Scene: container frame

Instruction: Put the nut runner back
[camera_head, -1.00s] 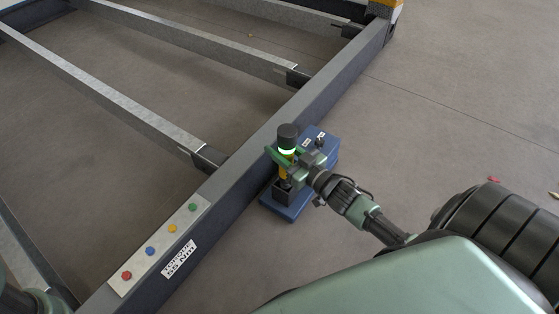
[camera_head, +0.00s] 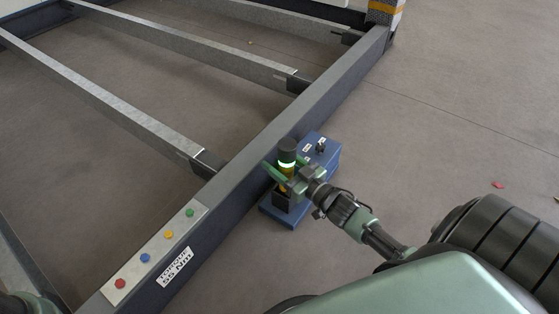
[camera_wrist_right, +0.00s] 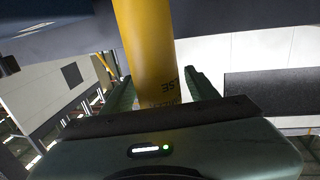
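The nut runner (camera_head: 288,160) stands upright in a dark holder (camera_head: 282,198) on a blue stand (camera_head: 325,158) beside the frame rail. It has a dark cap, a lit green ring and a yellow body. The yellow body (camera_wrist_right: 148,50) fills the middle of the right wrist view. My right gripper (camera_head: 284,166) is open, with one finger on each side of the yellow body. In the wrist view its fingers (camera_wrist_right: 158,88) appear apart from the body. The tool's lower end is hidden. My left gripper is out of view; only a bit of my left arm shows.
The long dark rail (camera_head: 250,150) runs diagonally just left of the stand. A panel with coloured buttons (camera_head: 158,245) lies on the rail. Metal crossbars (camera_head: 110,95) extend to the left. The floor (camera_head: 460,110) to the right is mostly clear.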

